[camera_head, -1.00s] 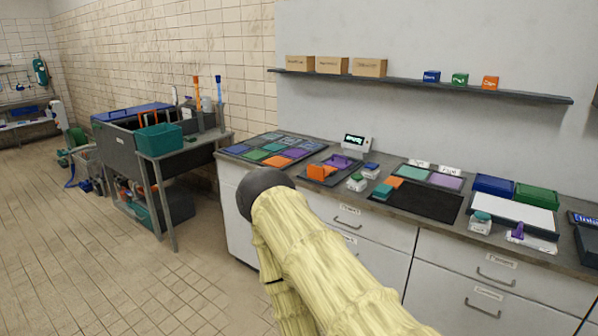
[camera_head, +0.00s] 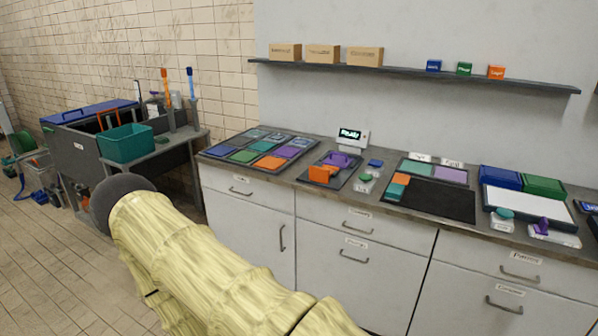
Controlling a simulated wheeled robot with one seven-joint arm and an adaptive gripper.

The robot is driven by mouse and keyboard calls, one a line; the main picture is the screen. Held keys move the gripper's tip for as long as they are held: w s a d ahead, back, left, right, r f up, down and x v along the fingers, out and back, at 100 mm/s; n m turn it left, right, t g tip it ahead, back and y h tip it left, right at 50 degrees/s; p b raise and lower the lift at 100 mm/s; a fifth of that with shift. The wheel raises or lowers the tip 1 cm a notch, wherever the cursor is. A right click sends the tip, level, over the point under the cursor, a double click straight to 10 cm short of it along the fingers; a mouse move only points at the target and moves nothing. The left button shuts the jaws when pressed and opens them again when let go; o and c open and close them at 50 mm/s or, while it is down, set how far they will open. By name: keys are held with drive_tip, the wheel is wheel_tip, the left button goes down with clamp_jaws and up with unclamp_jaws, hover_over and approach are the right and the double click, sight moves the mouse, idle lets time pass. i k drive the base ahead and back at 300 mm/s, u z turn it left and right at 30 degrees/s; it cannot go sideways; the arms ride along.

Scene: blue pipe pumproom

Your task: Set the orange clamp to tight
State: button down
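The orange clamp (camera_head: 320,174) sits on a dark board on the counter, left of the middle. A purple clamp-like piece (camera_head: 341,159) sits just behind it on the same board. The clamp's setting is too small to read. My arm, in a pale yellow ribbed cover, reaches up from the bottom of the view to the lower left, in front of the cabinets and apart from the clamp. No gripper fingers show.
The grey counter (camera_head: 283,182) carries a tray of coloured tiles (camera_head: 243,156), a small display (camera_head: 349,138), a black mat (camera_head: 441,201) and blue and green boxes. A wall shelf (camera_head: 421,74) hangs above. A sink bench with a teal bin (camera_head: 126,143) stands left. Floor is free at lower left.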

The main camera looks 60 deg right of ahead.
sight(320, 174)
drive_tip(key=z, duration=0.35)
drive_tip(key=i, duration=0.65)
drive_tip(key=z, duration=1.1)
drive_tip(key=i, duration=0.3)
drive_tip(key=z, duration=0.2)
